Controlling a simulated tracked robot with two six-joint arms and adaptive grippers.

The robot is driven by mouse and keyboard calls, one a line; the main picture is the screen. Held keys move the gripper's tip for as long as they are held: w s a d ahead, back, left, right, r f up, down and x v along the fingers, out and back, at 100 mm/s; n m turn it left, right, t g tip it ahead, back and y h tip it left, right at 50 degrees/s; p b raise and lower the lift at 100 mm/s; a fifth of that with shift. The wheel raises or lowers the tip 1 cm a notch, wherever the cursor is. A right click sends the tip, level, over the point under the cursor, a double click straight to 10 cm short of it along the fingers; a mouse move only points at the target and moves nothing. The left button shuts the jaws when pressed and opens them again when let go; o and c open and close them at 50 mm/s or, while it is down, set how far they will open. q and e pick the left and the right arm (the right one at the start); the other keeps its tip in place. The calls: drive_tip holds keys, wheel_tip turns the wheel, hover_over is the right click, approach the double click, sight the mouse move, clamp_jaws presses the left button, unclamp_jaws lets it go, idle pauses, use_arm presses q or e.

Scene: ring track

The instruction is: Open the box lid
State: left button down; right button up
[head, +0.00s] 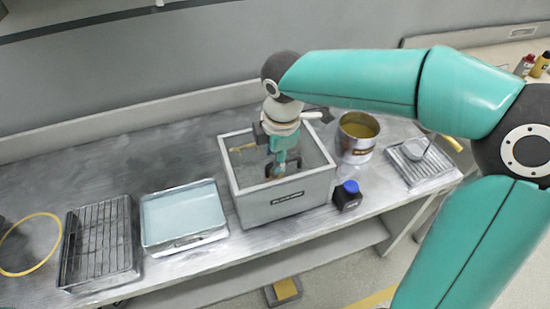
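A grey box (283,208) with a pale rim and a dark label on its front stands on the metal bench near the middle of the head view. Its top looks open, with the grey inner walls showing. I cannot make out a separate lid on it. My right gripper (283,170) points straight down within the box's rim. Its dark fingertips look spread, with nothing seen between them. How close they are to the box floor or its contents is unclear. A thin tan item (243,148) shows at the box's left inside. My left gripper is out of view.
Left of the box are a pale blue tray (184,216), a wire rack tray (98,240) and a yellow ring (31,243). Right of it are a tin can (356,136), a blue-capped bottle (348,196) and a grill tray (422,163). A wall runs behind.

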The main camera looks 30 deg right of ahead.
drive_tip(key=shift+w+f, duration=0.1)
drive_tip(key=shift+f, duration=0.45)
clamp_jaws()
